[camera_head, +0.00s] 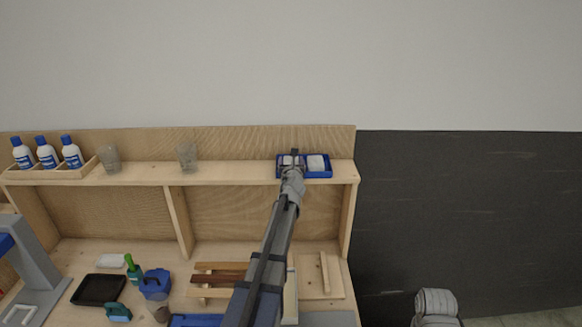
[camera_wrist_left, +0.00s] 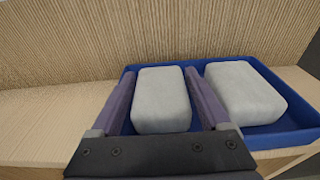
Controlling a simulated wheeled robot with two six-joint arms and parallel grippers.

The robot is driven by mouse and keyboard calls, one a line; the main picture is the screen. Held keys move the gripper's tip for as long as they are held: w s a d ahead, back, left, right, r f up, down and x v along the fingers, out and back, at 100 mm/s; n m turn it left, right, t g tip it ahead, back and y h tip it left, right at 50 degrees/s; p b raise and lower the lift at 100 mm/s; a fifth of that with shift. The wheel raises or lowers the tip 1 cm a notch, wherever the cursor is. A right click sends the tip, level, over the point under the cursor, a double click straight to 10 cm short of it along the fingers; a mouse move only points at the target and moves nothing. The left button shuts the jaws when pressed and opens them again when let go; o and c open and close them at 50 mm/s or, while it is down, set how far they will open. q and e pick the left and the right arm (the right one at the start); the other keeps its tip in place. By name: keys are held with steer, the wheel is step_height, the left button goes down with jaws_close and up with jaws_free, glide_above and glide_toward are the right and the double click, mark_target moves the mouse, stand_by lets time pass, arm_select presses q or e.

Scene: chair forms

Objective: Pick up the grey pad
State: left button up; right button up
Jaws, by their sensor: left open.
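Two light grey pads lie side by side in a blue tray (camera_head: 329,174) on the shelf; the tray also shows in the left wrist view (camera_wrist_left: 305,110). My left gripper (camera_head: 294,160) is at the left part of the tray. In the left wrist view its open fingers (camera_wrist_left: 159,75) stand on either side of the left grey pad (camera_wrist_left: 161,100), with little room at each side. I cannot tell whether they touch it. The right grey pad (camera_wrist_left: 244,92) lies just outside the right finger; it shows in the head view too (camera_head: 316,163).
The shelf (camera_head: 230,172) also bears two clear cups (camera_head: 187,157) and several white bottles with blue caps (camera_head: 46,152). A back board rises close behind the tray. The bench below holds a black tray (camera_head: 98,290), a blue container (camera_head: 155,284) and wooden pieces (camera_head: 215,267).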

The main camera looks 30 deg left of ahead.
arm_select(q)
steer(key=shift+s, duration=0.1)
steer(key=c, duration=1)
steer(key=shift+d+r, duration=0.1)
steer(key=shift+r, duration=0.05)
steer(key=shift+s+d+r+p, duration=0.1)
steer(key=shift+s+r+p, duration=0.05)
steer(key=shift+r+p, duration=0.45)
step_height(320, 180, up, 6)
steer(key=p, duration=0.6)
steer(key=shift+r+p, duration=0.25)
steer(key=shift+p, duration=0.15)
steer(key=shift+s+d+f+b, duration=0.25)
steer(key=shift+s+d, duration=0.05)
steer(key=shift+s, duration=0.25)
steer(key=shift+s+d+f+b, duration=0.25)
steer(key=shift+s+d, duration=0.05)
steer(key=shift+s, duration=0.25)
steer(key=f+v, duration=0.1)
steer(key=v, duration=1)
steer(key=f+v, duration=0.1)
steer(key=v, duration=0.5)
steer(key=shift+s+f, duration=0.15)
steer(key=shift+f, duration=0.1)
